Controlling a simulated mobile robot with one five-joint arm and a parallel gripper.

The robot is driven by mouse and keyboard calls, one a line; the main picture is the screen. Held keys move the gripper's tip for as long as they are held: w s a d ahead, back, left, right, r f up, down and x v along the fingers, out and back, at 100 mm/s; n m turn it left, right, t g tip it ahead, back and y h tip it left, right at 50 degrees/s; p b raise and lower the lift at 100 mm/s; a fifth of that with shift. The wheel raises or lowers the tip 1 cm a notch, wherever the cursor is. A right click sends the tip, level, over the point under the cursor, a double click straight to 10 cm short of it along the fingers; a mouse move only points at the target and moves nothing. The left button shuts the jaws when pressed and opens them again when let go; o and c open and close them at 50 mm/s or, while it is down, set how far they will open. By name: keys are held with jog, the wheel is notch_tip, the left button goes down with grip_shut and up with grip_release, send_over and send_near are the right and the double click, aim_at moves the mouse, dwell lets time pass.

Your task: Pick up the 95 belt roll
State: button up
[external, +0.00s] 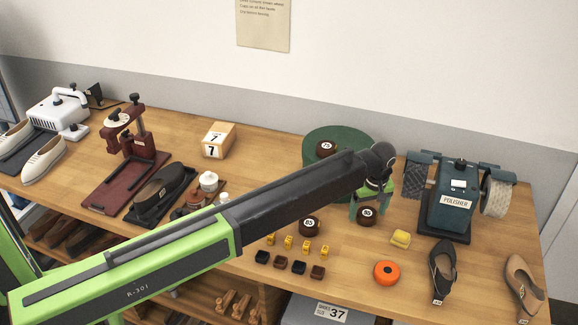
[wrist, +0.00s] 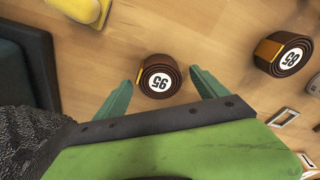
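The 95 belt roll (wrist: 157,75) is a dark brown coiled belt with a white number label. In the wrist view it lies on the wooden table between the two green fingers, with a gap on both sides. In the external view the roll (external: 367,216) sits just below my gripper (external: 371,204). My gripper is open, and its fingertips (wrist: 161,77) are on either side of the roll without visible contact. The 85 belt roll (wrist: 284,54) lies to the right in the wrist view and to the left in the external view (external: 309,229).
A third belt roll (external: 326,149) rests on a round green mat (external: 312,162). Small yellow and dark blocks lie near the table's front edge.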

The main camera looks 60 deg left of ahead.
aim_at(368, 213)
jog(key=c, duration=1.5)
jog(key=shift+r, duration=0.1)
notch_tip(368, 213, up, 5)
jog(key=p, duration=0.5)
jog(key=shift+s+d+r+p, duration=0.7)
jog(key=shift+d+r+p, duration=0.3)
jog(key=shift+d, duration=0.85)
jog(key=shift+s+d+r+p, duration=0.65)
jog(key=shift+d+r+p, duration=0.35)
jog(key=shift+d, duration=0.8)
jog(key=shift+s+d+r+p, duration=0.7)
jog(key=shift+d+r+p, duration=0.3)
jog(key=shift+d, duration=0.85)
